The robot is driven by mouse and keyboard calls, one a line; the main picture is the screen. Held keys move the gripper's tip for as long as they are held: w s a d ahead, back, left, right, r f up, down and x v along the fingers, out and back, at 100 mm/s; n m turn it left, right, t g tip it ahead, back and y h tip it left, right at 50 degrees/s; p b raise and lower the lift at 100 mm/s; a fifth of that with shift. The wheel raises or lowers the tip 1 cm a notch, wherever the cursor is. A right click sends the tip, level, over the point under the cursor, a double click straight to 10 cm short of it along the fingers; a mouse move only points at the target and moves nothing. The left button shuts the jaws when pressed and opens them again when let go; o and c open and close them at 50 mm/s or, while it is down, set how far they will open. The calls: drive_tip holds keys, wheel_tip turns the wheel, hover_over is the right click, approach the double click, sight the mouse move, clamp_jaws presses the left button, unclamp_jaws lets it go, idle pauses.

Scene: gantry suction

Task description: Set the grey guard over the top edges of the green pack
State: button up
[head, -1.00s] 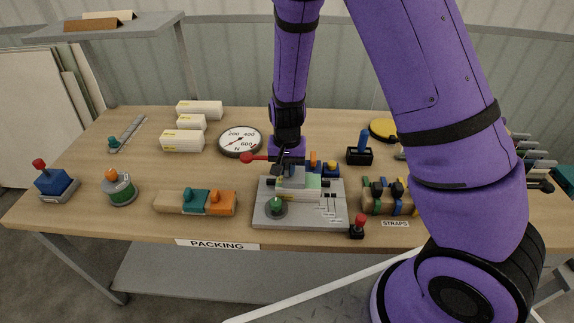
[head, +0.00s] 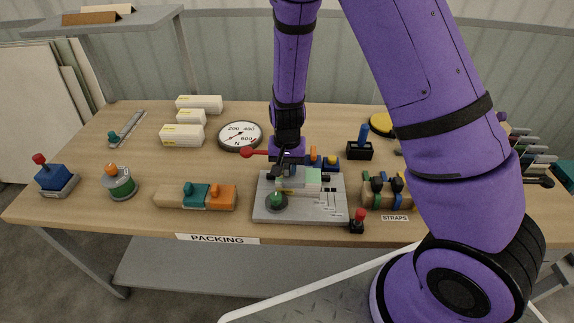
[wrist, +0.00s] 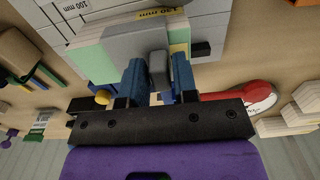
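The green pack (head: 313,181) sits on a grey fixture plate (head: 325,212) near the table's front middle. It also shows in the wrist view (wrist: 90,62). The grey guard (wrist: 124,45) lies across the pack in the wrist view, with green showing on both sides. Its upright grey grip stands between my gripper's two blue fingers (wrist: 158,72), which appear to touch it on both sides. In the head view my gripper (head: 285,166) is low over the pack's left part and hides much of the guard. Whether the guard is fully seated cannot be told.
A red-ended lever (head: 247,153) lies left of my gripper. A green knob (head: 276,202) stands on the plate's front. A round gauge (head: 240,136) and white boxes (head: 183,134) are behind left. Strap holders (head: 385,190) and a red-topped switch (head: 358,220) are right.

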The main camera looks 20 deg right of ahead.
drive_tip(key=o, duration=0.3)
drive_tip(key=shift+r, duration=0.15)
wheel_tip(320, 180, up, 10)
drive_tip(key=shift+r, duration=0.25)
idle(0.6)
wheel_tip(320, 180, up, 10)
drive_tip(key=n+t+y, duration=0.1)
hover_over(287, 166)
drive_tip(key=s+d, duration=0.3)
drive_tip(key=s, duration=0.1)
drive_tip(key=s+d+r+n+t, duration=0.25)
drive_tip(key=s+r, duration=0.35)
drive_tip(key=r, duration=0.3)
drive_tip(key=s+d+r+t, duration=0.1)
drive_tip(key=s+d+r, duration=0.1)
drive_tip(key=s+r, duration=0.2)
drive_tip(key=s+d+r+n+h, duration=0.1)
drive_tip(key=s+r, duration=0.3)
drive_tip(key=s, duration=0.6)
drive_tip(key=shift+s+d+t, duration=0.15)
drive_tip(key=shift+d+t, duration=0.2)
drive_tip(key=shift+d, duration=0.4)
